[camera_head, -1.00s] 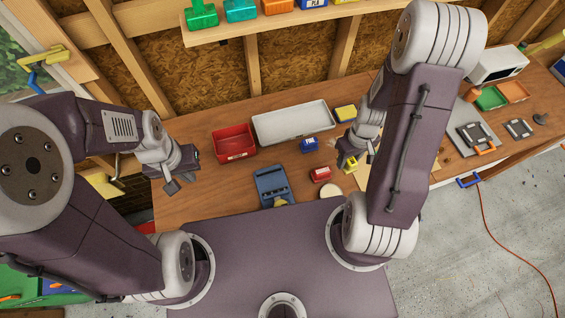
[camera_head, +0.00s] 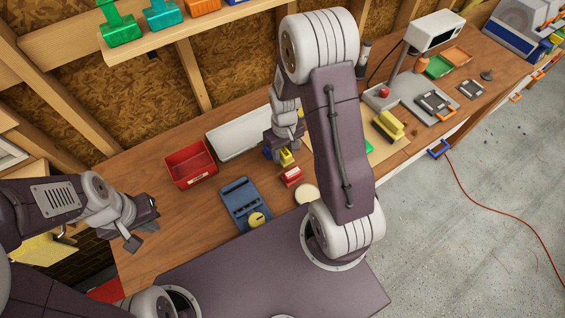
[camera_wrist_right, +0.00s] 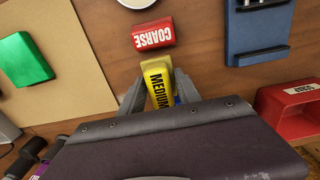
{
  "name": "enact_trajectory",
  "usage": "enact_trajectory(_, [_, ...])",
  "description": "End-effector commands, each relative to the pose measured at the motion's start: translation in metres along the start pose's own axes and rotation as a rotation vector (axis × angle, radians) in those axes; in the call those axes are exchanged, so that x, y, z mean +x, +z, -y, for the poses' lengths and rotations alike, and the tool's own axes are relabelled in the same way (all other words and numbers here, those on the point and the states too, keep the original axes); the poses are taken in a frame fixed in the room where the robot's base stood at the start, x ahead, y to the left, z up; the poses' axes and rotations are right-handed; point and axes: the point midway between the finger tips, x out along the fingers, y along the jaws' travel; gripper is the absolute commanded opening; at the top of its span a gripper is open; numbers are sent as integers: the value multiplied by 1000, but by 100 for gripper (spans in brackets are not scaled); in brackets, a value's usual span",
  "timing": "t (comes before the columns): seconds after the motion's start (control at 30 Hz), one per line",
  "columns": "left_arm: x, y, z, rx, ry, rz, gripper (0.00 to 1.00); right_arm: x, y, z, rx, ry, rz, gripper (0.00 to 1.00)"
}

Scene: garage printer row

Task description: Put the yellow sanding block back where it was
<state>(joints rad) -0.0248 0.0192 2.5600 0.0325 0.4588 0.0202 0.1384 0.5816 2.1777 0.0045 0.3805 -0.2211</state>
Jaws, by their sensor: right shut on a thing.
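The yellow sanding block (camera_wrist_right: 157,84), labelled MEDIUM, is between the two fingers of my right gripper (camera_wrist_right: 160,92), which is shut on it. In the head view the yellow block (camera_head: 286,157) shows below my right gripper (camera_head: 284,150), just behind the red block (camera_head: 291,176). The red block (camera_wrist_right: 153,33), labelled COARSE, lies close to the yellow one in the wrist view. A blue block (camera_head: 268,152) is partly seen left of the yellow one. I cannot tell whether the held block touches the table. My left gripper (camera_head: 142,222) is empty, fingers apart, near the table's left end.
A blue holder (camera_head: 243,203) lies in front on the left. A green block (camera_wrist_right: 24,60) lies on a tan mat (camera_wrist_right: 70,45). Bare wood shows left of the blue holder.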

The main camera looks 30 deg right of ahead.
Motion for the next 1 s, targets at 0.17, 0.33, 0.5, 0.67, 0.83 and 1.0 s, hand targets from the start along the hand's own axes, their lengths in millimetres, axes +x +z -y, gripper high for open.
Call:
enact_trajectory(0.17, [2,0,0,0,0,0,0,3,-4,3,1,0,1,2])
enact_trajectory(0.33, [29,3,1,0,0,0,0,31,-3,2,1,0,1,2])
enact_trajectory(0.5, [43,5,1,0,0,0,0,45,-3,2,1,0,0,2])
enact_trajectory(0.67, [39,4,1,0,0,0,0,42,-3,2,1,0,0,2])
enact_trajectory(0.83, [42,4,1,0,0,0,0,46,-3,2,1,0,0,45])
enact_trajectory(1.0, [41,4,1,0,0,0,0,45,-3,2,1,0,0,61])
